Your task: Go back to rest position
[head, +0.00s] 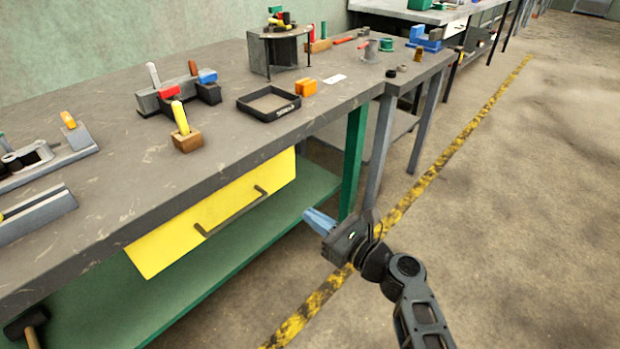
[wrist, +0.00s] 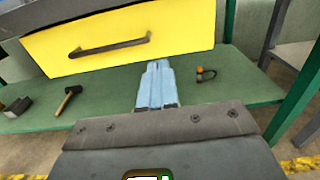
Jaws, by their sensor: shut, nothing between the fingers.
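My gripper (head: 320,221) is held in the air in front of the workbench (head: 150,170), to the right of its yellow drawer (head: 215,212). Its blue fingers are together with nothing between them. In the wrist view my gripper (wrist: 158,66) points toward the green lower shelf (wrist: 225,88), below the drawer (wrist: 180,33). The fingers look apart from the drawer and its dark handle (wrist: 110,47).
On the shelf are a hammer (wrist: 68,99), a dark block (wrist: 17,107) and a small orange and black item (wrist: 206,73). The bench top holds a black tray (head: 268,103) and several fixtures. Open floor (head: 520,220) lies to the right, with a yellow-black line (head: 435,175).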

